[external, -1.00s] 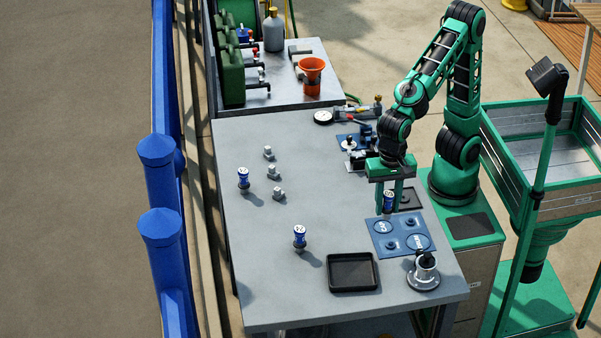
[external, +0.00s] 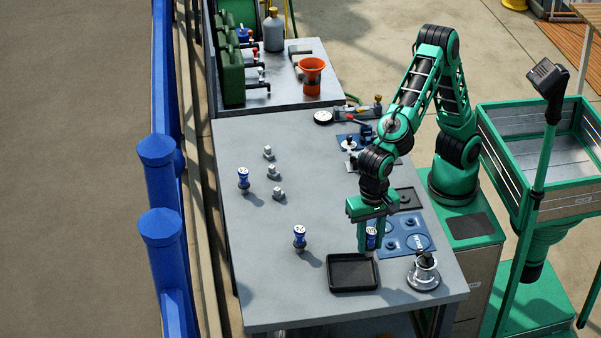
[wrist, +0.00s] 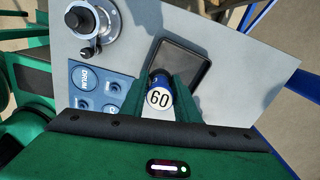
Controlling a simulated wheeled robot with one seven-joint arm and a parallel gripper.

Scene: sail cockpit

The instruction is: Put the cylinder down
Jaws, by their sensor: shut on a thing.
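My gripper (external: 367,240) is shut on a blue cylinder (external: 371,240) with a white top. In the wrist view the tray (wrist: 184,70) is just beyond the fingers. The blue mat (external: 404,238) with round spots is just to the right of the gripper. How far the cylinder's bottom is above the table cannot be told.
Two other blue cylinders stand on the table, one near the middle (external: 299,238) and one farther left (external: 243,181). Several small grey fittings (external: 274,172) are near it. A round metal fixture (external: 424,272) stands right of the tray. The table's left middle is mostly clear.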

